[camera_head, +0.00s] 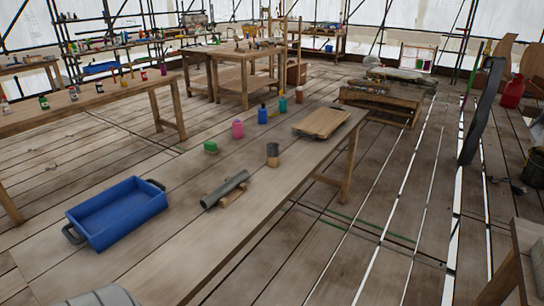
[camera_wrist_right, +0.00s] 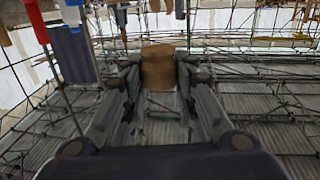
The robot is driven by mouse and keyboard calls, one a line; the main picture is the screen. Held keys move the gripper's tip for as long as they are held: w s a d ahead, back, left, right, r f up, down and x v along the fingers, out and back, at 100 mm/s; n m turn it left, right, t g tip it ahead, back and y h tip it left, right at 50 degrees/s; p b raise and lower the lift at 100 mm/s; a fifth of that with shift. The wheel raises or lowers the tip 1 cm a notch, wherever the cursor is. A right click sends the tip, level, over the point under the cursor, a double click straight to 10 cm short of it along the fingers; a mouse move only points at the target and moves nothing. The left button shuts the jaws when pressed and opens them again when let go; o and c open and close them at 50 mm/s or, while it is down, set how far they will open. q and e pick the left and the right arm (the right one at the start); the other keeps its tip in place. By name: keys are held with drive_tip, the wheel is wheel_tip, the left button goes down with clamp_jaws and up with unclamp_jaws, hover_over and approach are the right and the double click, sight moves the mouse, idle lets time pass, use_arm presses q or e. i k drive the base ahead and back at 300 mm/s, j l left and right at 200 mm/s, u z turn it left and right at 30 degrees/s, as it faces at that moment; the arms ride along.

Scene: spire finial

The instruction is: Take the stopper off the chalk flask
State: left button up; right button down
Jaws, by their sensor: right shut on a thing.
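My right gripper (camera_wrist_right: 158,70) is shut on a brown, cork-coloured block (camera_wrist_right: 158,58) in the right wrist view. The block sits between the two fingertips with no flask visible around it; I cannot tell for sure that it is the stopper. In the head view several small bottles stand on the long table (camera_head: 290,205): a pink one (camera_head: 238,129), a blue one (camera_head: 262,114), a teal one (camera_head: 282,104) and an orange one (camera_head: 299,95). A grey and tan cylinder (camera_head: 273,155) stands nearer. I cannot tell which is the chalk flask. My left gripper is not in view.
A blue tray (camera_head: 117,212) is at the table's near left. A grey tube (camera_head: 224,190) lies on a wooden piece.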

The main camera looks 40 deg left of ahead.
sight(237, 125)
drive_tip(key=i+j+u, duration=0.2)
drive_tip(key=i+u, duration=1.05)
drive_tip(key=i+l+u, duration=0.25)
drive_tip(key=i+u, duration=0.2)
drive_tip(key=i+l+u, duration=0.35)
drive_tip(key=i+j, duration=0.05)
drive_tip(key=j, duration=0.05)
